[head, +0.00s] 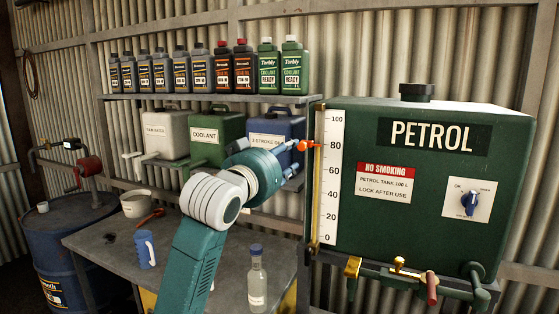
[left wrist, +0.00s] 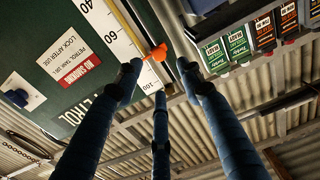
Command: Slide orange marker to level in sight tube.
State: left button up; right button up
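The orange marker (head: 303,145) sits on the sight tube (head: 316,205) at the left edge of the green petrol tank (head: 440,240). Its pointer is about level with 80 on the white scale (head: 331,190). The liquid level in the tube is hard to make out. My left gripper (head: 290,149) is just left of the marker. In the left wrist view, the three blue fingers of my left gripper (left wrist: 160,74) are spread apart, with the orange marker (left wrist: 157,52) showing just beyond and between their tips. I cannot tell whether they touch it. My right gripper is not in view.
A shelf of bottles (head: 200,97) and a lower shelf of cans (head: 215,138) stand left of the tank, close behind my left arm. Brass valves (head: 400,265) project below the tank.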

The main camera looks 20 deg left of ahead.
pick_arm(q)
jog(key=shift+s, duration=1.75)
